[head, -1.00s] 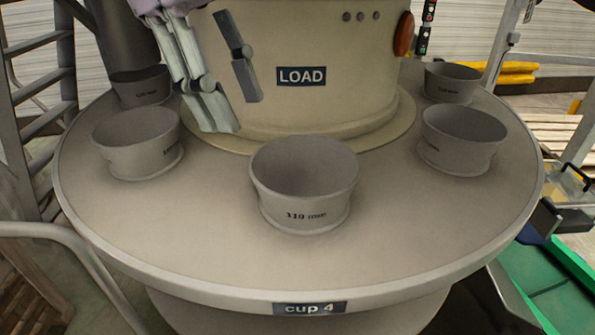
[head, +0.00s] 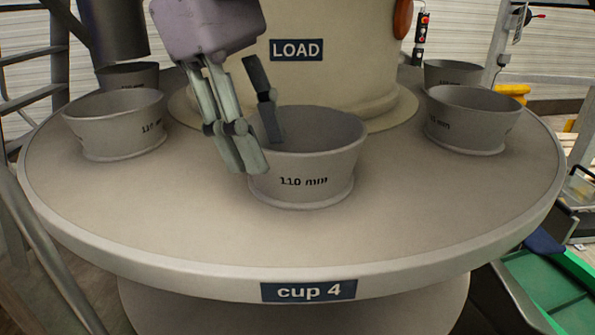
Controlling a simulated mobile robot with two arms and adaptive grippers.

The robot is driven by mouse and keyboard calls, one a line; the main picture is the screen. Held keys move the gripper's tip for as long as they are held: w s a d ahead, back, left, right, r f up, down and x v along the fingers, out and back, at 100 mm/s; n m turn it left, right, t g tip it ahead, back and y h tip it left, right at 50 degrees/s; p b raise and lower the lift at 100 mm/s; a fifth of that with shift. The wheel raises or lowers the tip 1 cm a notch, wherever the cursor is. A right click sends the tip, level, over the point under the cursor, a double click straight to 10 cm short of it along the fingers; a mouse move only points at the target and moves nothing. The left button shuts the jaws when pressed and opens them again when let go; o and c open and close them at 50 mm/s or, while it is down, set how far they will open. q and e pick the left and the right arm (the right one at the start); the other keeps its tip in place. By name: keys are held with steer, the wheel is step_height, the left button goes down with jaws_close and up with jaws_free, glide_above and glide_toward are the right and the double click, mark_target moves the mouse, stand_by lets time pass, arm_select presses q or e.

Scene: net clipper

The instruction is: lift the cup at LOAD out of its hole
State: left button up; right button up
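The cup at LOAD (head: 318,166) is a grey, round, open-topped cup marked "110 mm", seated upright in the turntable (head: 180,212) above the "cup 4" label. I cannot tell whether any finger touches the cup.
Similar cups stand at the left (head: 115,125), back left (head: 128,76), right (head: 468,120) and back right (head: 452,73). The central drum with the LOAD sign (head: 297,50) rises close behind the cup. The turntable's front is clear.

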mark_target(280, 203)
steer(key=b+x, duration=0.2)
steer(key=x, duration=0.1)
steer(key=b+x, duration=0.1)
steer(key=shift+w+a+f+b, duration=0.15)
steer(key=shift+a+f+b, duration=0.05)
steer(key=shift+f+b, duration=0.2)
steer(key=shift+d+f, duration=0.15)
steer(key=shift+f, duration=0.1)
steer(key=shift+r, duration=0.1)
steer(key=shift+c, duration=0.5)
jaws_close()
